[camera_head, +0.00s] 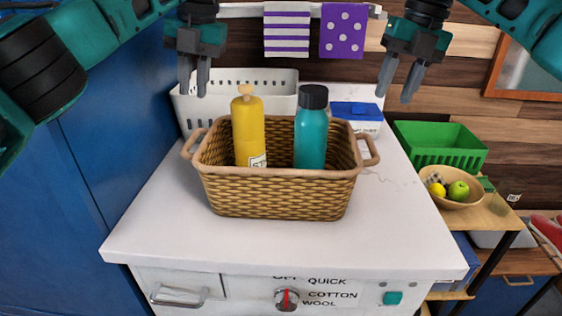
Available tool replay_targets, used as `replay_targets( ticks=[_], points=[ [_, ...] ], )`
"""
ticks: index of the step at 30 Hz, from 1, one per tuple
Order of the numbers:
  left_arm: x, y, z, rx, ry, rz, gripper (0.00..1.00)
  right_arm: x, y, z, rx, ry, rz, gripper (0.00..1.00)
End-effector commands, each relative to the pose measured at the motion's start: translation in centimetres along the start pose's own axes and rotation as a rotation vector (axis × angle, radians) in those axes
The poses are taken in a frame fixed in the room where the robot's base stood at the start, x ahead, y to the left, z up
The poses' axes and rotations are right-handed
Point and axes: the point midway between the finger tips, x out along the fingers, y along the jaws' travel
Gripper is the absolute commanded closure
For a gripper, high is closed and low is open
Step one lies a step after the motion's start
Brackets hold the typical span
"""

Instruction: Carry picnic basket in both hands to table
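The picnic basket (280,195) is brown wicker and stands upright on the white top of a washing machine (290,246). It has a loop handle at its left end (192,144) and another at its right end (370,150). A yellow bottle (248,130) and a teal bottle with a black cap (311,140) stand in it. My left gripper (194,92) is open and empty, above and beyond the left handle. My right gripper (395,96) is open and empty, above the right handle. Neither touches the basket. I cannot tell which surface is the table.
A white perforated bin (185,108) and a blue-and-white box (357,115) stand behind the basket. At right, a wooden shelf holds a green crate (440,150) and a fruit bowl (451,204). A blue wall panel (130,120) borders the left. The front top is clear.

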Motion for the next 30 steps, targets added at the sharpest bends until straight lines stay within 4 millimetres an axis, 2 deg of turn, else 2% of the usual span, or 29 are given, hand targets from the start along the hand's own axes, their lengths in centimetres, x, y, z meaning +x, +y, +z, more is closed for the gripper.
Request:
replay_targets(
  ticks=[8,14,30],
  points=[
    [0.0,0.0,0.0,0.0,0.0,0.0,0.77,0.0,0.0,0.0,0.0,0.0,0.0,0.6],
    [1.3,0.0,0.0,0.002,0.003,-0.001,0.77,1.3,-0.1,0.0,0.0,0.003,-0.001,0.6],
    [10.9,0.0,-0.1,0.002,0.003,-0.002,0.77,10.9,0.0,-0.1,0.0,0.003,0.0,0.6]
  ],
)
